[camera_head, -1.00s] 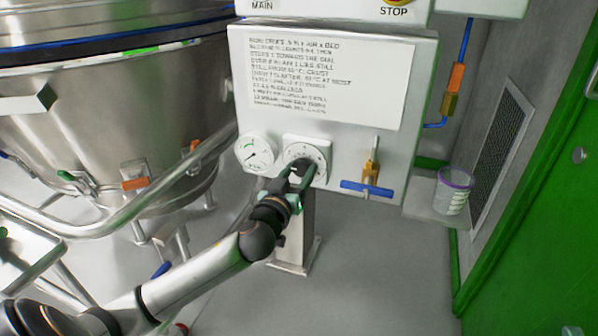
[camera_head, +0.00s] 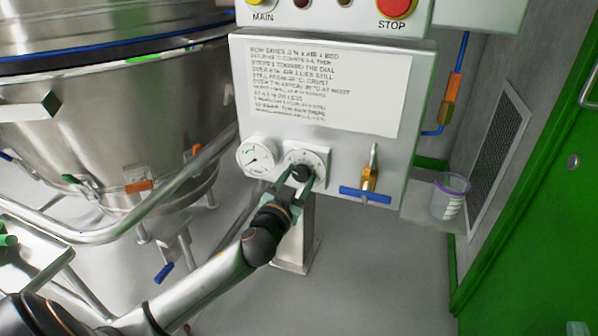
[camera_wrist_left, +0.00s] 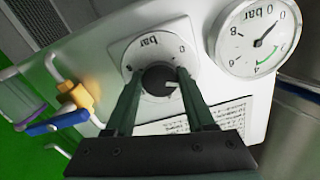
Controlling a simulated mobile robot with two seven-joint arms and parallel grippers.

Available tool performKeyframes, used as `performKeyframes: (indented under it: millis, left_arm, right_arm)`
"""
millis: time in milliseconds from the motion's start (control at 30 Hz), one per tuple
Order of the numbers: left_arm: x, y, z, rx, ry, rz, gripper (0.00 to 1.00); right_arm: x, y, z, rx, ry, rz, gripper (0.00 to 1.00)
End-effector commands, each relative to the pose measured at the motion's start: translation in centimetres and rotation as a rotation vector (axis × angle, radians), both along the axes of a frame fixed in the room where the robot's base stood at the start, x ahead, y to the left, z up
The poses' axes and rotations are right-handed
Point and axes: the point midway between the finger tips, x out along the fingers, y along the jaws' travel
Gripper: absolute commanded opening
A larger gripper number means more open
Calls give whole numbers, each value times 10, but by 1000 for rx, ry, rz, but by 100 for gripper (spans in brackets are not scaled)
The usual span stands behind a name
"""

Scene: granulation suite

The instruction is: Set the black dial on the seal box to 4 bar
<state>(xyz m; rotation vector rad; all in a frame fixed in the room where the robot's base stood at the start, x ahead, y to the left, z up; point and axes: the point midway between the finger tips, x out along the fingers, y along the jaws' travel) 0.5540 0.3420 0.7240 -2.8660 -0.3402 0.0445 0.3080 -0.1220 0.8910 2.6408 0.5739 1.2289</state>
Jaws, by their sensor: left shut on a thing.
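The seal box (camera_head: 325,140) is a pale panel with a printed notice. The black dial (camera_head: 301,173) sits on a white round scale on its lower front; it also shows in the left wrist view (camera_wrist_left: 158,78), where the scale reads "bar". My left gripper (camera_head: 296,183) reaches it from below left, its fingers shut on the dial's sides. In the left wrist view the fingers (camera_wrist_left: 160,88) stand on either side of the dial. The dial's setting is too small to read. A round pressure gauge (camera_head: 257,157) is left of the dial. My right gripper is not in view.
A brass valve with a blue handle (camera_head: 365,194) sticks out right of the dial. A steel vessel (camera_head: 110,120) with a curved pipe rail stands at left. A red STOP button (camera_head: 396,7) is above. A clear tub (camera_head: 450,196) stands at right.

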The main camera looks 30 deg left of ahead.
Motion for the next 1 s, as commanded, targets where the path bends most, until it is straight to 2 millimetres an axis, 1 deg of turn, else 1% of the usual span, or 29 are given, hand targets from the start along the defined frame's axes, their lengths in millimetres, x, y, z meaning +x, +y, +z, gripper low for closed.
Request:
performKeyframes:
  millis: [33, 200, 900, 1000]
  left_arm:
    - [0, 1, 3, 42, 14, 3, 0]
    - [0, 1, 3, 200, 51, 2, 0]
    - [0, 1, 3, 836, 202, 0, 0]
    - [0, 1, 2, 910, 221, 0, 0]
  right_arm:
    - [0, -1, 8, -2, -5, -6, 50]
    - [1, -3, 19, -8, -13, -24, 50]
    - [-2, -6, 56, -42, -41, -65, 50]
    - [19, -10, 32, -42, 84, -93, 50]
